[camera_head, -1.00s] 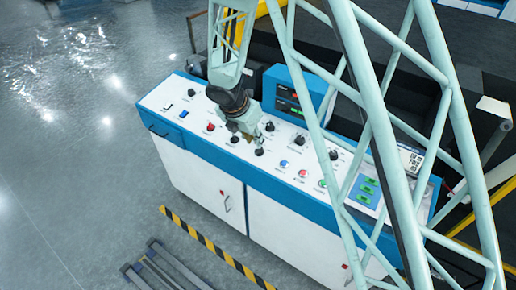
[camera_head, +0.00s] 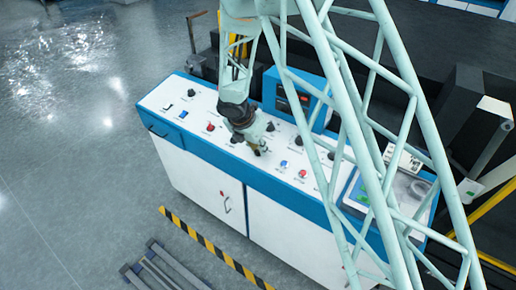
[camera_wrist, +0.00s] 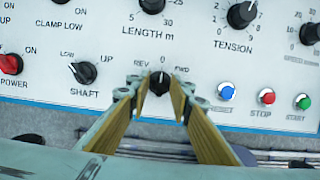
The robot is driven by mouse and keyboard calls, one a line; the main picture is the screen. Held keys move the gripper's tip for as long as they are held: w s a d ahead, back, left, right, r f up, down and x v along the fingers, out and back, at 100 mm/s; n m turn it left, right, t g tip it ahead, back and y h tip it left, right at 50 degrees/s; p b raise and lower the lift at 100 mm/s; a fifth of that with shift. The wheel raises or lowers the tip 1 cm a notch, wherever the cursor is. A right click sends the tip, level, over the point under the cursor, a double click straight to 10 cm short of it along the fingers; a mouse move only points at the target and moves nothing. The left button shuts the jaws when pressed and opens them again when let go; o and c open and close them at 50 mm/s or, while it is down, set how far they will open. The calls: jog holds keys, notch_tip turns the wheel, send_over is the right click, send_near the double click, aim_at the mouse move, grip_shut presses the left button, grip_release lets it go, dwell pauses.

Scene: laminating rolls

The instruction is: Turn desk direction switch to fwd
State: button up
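The direction switch (camera_wrist: 159,83) is a black knob on the white panel, marked REV, 0 and FWD. In the wrist view its pointer is up at 0, with FWD to the right. My gripper (camera_wrist: 157,93) is open, with one yellow-padded finger on each side of the knob. I cannot tell whether either finger touches it. In the head view my gripper (camera_head: 258,151) is low over the middle of the control desk (camera_head: 175,106) and hides the knob.
Close by are the SHAFT knob (camera_wrist: 83,73) at left, the LENGTH knob (camera_wrist: 152,5) and TENSION knob (camera_wrist: 241,15) above, and blue (camera_wrist: 226,92), red (camera_wrist: 267,97) and green (camera_wrist: 303,101) buttons at right. The red POWER switch (camera_wrist: 11,64) is far left.

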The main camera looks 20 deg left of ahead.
grip_shut()
jog(key=shift+s+m, duration=0.1)
jog(key=shift+m, duration=0.2)
jog(key=m+h+b, duration=0.1)
jog(key=m, duration=0.3)
jog(key=shift+f+m, duration=0.1)
jog(key=shift+m, duration=0.3)
jog(key=shift+m+g+h+b, duration=0.3)
jog(key=shift+m+g+b, duration=0.4)
jog(key=shift+m, duration=1.2)
grip_release()
